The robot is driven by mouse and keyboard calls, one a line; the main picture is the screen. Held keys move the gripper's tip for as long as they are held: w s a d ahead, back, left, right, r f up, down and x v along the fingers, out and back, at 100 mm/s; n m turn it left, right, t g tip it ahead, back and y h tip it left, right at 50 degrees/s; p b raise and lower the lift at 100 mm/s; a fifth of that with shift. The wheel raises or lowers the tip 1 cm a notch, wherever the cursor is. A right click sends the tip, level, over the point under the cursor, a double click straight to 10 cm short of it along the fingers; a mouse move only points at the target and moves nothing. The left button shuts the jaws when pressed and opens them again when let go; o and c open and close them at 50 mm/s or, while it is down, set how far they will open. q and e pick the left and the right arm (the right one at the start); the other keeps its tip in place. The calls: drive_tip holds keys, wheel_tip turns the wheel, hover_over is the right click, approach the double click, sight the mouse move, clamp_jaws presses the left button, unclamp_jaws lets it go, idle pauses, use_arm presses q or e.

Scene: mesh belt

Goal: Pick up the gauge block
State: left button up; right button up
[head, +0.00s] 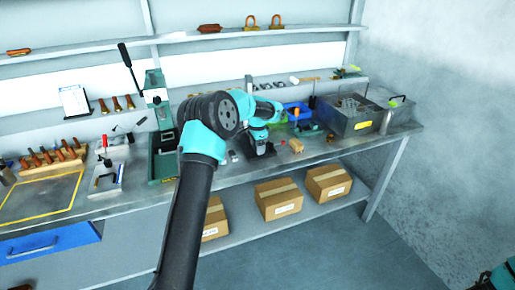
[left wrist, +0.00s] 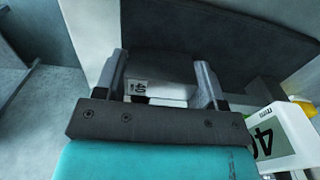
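My left gripper (head: 256,150) is low over the bench, right of the green press stand, in the head view. In the left wrist view its two fingers (left wrist: 162,85) stand apart with a grey-white block, the likely gauge block (left wrist: 165,72), filling the gap between them. The block has a small marked label that is too small to read surely. Its lower part is hidden behind the gripper body. In the head view I cannot make out the block. My right gripper is not in view.
A white piece marked "40 mm" (left wrist: 275,135) is close by the right finger. A blue bin (head: 297,112) and a grey toolbox (head: 355,122) stand to the right of the gripper. The green press stand (head: 163,160) is to its left.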

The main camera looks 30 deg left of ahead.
use_arm(q)
drive_tip(key=c, duration=0.7)
drive_tip(key=shift+c, duration=0.2)
drive_tip(key=shift+r, duration=0.1)
drive_tip(key=shift+r, duration=1.8)
drive_tip(key=s+d+r, duration=0.1)
drive_tip(key=s+d, duration=0.7)
drive_tip(key=s, duration=0.5)
drive_tip(key=shift+s+d+r, duration=0.15)
drive_tip(key=shift+s, duration=0.15)
